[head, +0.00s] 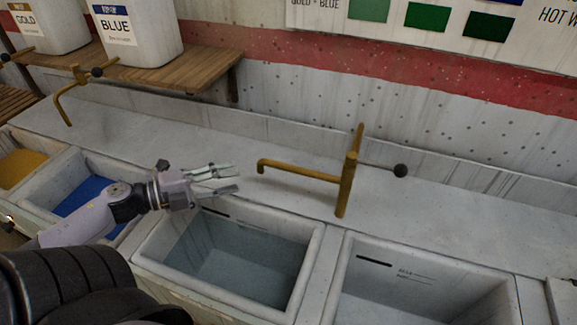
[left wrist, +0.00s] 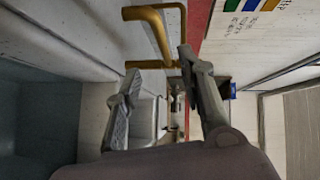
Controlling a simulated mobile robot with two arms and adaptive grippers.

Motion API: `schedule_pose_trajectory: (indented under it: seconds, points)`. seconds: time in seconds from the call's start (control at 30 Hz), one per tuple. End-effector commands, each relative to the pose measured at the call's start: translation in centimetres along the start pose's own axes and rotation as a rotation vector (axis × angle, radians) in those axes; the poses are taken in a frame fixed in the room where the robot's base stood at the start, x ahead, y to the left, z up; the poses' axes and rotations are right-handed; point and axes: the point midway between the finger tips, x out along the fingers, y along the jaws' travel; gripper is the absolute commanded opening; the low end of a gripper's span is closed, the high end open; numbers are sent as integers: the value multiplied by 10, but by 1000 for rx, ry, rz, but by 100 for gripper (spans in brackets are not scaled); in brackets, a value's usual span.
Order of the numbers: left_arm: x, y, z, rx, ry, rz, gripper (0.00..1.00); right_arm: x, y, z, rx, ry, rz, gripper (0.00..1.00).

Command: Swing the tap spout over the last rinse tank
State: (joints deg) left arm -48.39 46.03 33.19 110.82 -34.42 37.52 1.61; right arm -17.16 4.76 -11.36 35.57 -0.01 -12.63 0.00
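The brass tap (head: 347,185) stands on the counter behind the tanks, its spout (head: 300,172) pointing left with a down-turned tip. A handle with a black knob (head: 400,170) sticks out to its right. My left gripper (head: 232,180) is open and empty, its fingers pointing right toward the spout tip with a small gap. In the left wrist view brass piping (left wrist: 150,25) shows beyond the open fingertips (left wrist: 160,64). A tank with clear water (head: 245,272) lies in front of the spout. A pale tank (head: 332,275) with a level mark is to its right. My right gripper is not in view.
Blue (head: 85,195) and yellow (head: 20,168) tanks lie to the left. A second brass tap (head: 75,80) stands behind them. A wooden shelf (head: 190,72) holds white containers, one labelled BLUE (head: 140,35). The counter (head: 450,220) right of the tap is clear.

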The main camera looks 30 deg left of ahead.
Motion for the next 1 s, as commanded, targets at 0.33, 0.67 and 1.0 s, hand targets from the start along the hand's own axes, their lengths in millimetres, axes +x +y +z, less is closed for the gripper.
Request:
schedule_pose_trajectory:
  seconds: [0.33,0.67,1.0]
  points:
    - [67,-2,0,3,1,-4,36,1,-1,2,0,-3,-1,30]
    - [114,-2,0,0,0,-5,36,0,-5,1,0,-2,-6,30]
    - [148,-2,0,-2,-2,-3,36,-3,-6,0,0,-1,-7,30]
